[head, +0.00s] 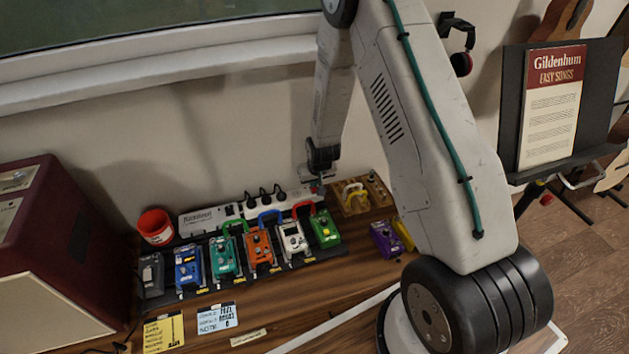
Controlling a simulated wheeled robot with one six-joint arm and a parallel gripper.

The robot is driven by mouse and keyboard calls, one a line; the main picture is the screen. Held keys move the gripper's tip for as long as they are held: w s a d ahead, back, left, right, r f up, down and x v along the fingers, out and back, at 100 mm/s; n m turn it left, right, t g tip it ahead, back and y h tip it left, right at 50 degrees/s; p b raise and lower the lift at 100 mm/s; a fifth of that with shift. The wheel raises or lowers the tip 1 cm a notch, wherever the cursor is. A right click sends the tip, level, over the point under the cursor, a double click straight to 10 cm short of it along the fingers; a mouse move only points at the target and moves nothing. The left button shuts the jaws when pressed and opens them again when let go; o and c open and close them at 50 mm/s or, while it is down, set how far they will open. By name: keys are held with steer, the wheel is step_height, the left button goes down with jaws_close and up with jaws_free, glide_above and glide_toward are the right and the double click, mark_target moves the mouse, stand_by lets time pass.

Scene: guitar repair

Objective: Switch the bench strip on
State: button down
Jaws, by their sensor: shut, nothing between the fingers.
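The bench strip (205,217) is a long white power strip at the back of the wooden bench, against the wall. Several black plugs sit in its middle. At its right end a small reddish spot shows, which may be its switch; it is too small to tell its position. My gripper (316,184) hangs at the strip's right end, pointing down, shut and empty, very close to that spot. I cannot tell whether it touches. My arm comes down from above and hides part of the wall and bench on the right.
A black pedalboard (190,291) with several coloured pedals lies in front of the strip. A red cup (155,226) stands left of it, a wooden block (352,205) right of it. A purple pedal (386,239) lies right. A dark red amplifier (75,240) fills the left.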

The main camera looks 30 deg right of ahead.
steer(key=shift+w+f+g, duration=0.15)
steer(key=shift+f+g, duration=0.2)
steer(key=shift+g, duration=0.55)
steer(key=shift+s+f, duration=0.1)
steer(key=shift+s, duration=0.1)
steer(key=shift+s+a+f, duration=0.15)
steer(key=shift+s+a, duration=0.05)
steer(key=shift+s, duration=0.7)
step_height(320, 180, up, 5)
steer(key=shift+w+f, duration=0.1)
steer(key=shift+f, duration=0.1)
steer(key=s+r, duration=0.3)
steer(key=r, duration=0.6)
steer(key=shift+s+a+r, duration=0.2)
steer(key=shift+a, duration=0.05)
